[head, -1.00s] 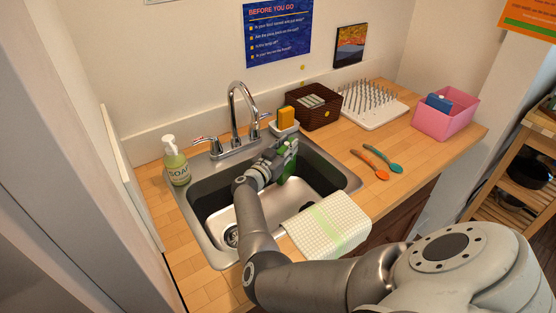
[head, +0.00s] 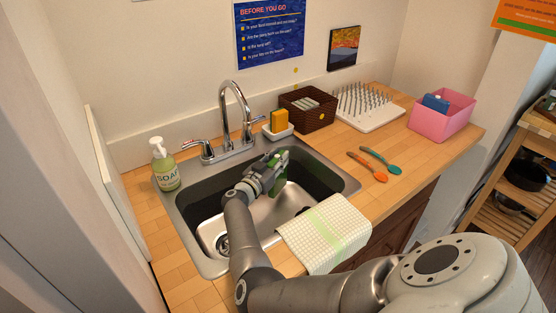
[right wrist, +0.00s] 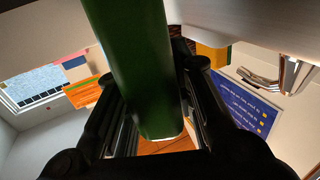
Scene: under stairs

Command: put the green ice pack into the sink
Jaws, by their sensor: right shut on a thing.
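The green ice pack (head: 280,176) is held in my right gripper (head: 275,168), over the sink basin. It also shows in the right wrist view as a green block (right wrist: 143,65) between the two dark fingers. The sink (head: 293,205) is a steel basin set in the wooden counter, with a drain at its left front. My right arm reaches across its front edge and hides part of the basin. I cannot tell whether the ice pack touches the basin. My left gripper is not in view.
A chrome faucet (head: 236,118) stands behind the basin. A checked towel (head: 325,234) hangs over the front edge.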

